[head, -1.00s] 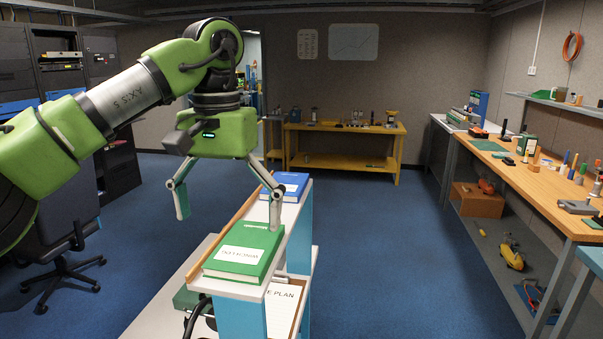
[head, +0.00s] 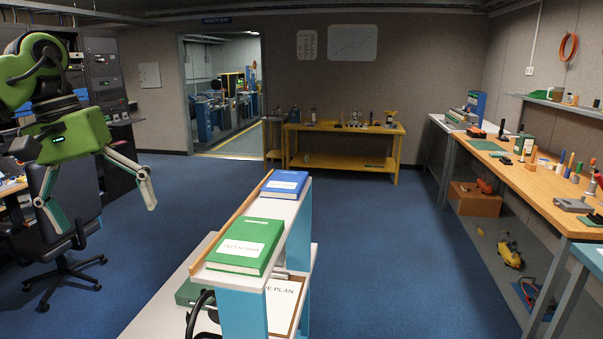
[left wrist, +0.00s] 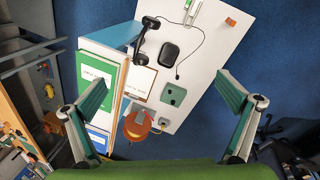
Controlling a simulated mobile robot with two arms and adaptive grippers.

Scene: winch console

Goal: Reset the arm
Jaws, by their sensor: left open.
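My left arm is drawn back to the left side of the head view. Its green gripper (head: 98,205) is open, with its two fingers spread and pointing down, and nothing is between them. It hangs in front of the dark office chair, clear of the shelf. In the left wrist view both fingers (left wrist: 168,100) show wide apart at the left and right. A green book (head: 245,246) and a blue book (head: 285,184) lie flat and apart on the shelf top. My right gripper is not in view.
The narrow shelf unit (head: 243,312) stands in front of me. A dark chair (head: 62,225) is at the left. A yellow bench (head: 340,140) is at the back, and a long wooden workbench (head: 540,195) runs along the right. Blue floor between them is clear.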

